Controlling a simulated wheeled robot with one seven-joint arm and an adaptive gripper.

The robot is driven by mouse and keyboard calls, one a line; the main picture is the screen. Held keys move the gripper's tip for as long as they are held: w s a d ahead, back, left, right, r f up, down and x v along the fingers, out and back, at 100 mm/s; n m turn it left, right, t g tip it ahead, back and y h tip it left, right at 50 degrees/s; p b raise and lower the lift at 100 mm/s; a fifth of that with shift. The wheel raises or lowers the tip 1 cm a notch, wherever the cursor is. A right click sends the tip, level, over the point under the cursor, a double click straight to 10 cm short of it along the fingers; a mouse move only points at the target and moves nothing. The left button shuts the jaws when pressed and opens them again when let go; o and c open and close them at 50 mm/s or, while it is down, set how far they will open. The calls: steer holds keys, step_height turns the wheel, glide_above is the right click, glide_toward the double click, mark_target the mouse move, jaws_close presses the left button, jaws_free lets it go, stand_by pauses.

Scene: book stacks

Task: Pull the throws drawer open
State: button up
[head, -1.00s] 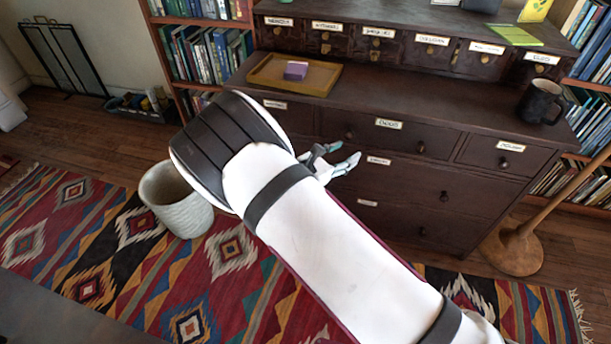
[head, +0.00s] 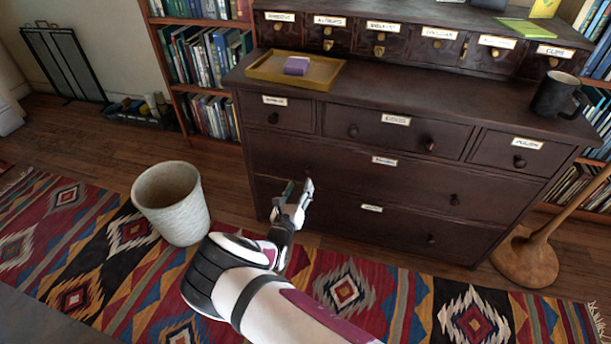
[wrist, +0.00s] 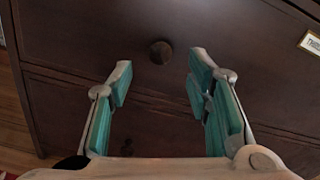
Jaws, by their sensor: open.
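The throws drawer (head: 410,181) appears to be the upper of two wide dark wooden drawers in the dresser, and it looks shut. In the wrist view, the drawer front (wrist: 90,35) carries a label (wrist: 312,42) starting "Th", cut off by the right edge. Its round left knob (wrist: 160,52) lies just beyond and between the fingertips, with no visible contact. My gripper (head: 298,188) is open and empty in front of the dresser's left part, at about the knob's height or slightly lower. Its teal-padded fingers (wrist: 161,72) stand on both sides of the knob.
Another wide drawer (head: 395,232) lies below. A tray (head: 262,69) with a purple block and a dark mug (head: 557,95) stand on the dresser (head: 450,101). A pale basket (head: 172,205) stands left on the patterned rug (head: 95,250). A wooden stand (head: 527,262) is at right.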

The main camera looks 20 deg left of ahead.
mark_target(305, 173)
steer(key=w+b, duration=0.2)
steer(key=w, duration=0.6)
steer(key=shift+b, duration=0.3)
steer(key=shift+s, duration=0.1)
jaws_close()
